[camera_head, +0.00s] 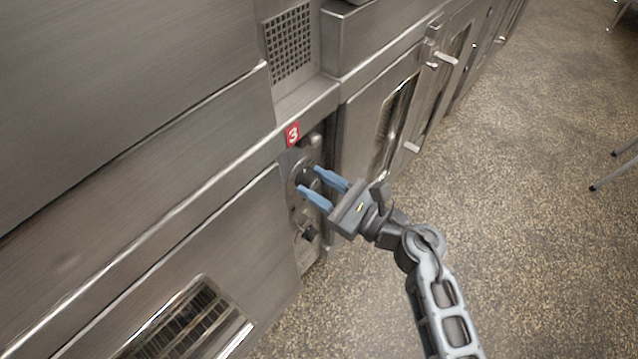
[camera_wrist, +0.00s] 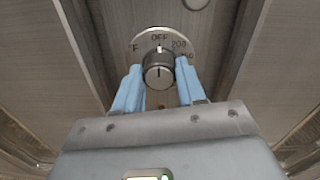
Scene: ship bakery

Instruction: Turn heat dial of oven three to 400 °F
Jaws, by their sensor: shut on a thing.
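The heat dial of oven three is a round dark knob with a pale pointer line, and it shows in the wrist view (camera_wrist: 158,72). The pointer line stands close to OFF. My gripper (camera_wrist: 158,80) has its two blue fingers on either side of the knob, shut on it. In the head view my gripper (camera_head: 312,180) reaches the control panel (camera_head: 308,225) from the right, below the red "3" label (camera_head: 293,134).
The steel oven door (camera_head: 200,260) is to the left, and another oven door with a handle (camera_head: 412,147) is to the right. The speckled floor (camera_head: 530,200) at the right is mostly clear.

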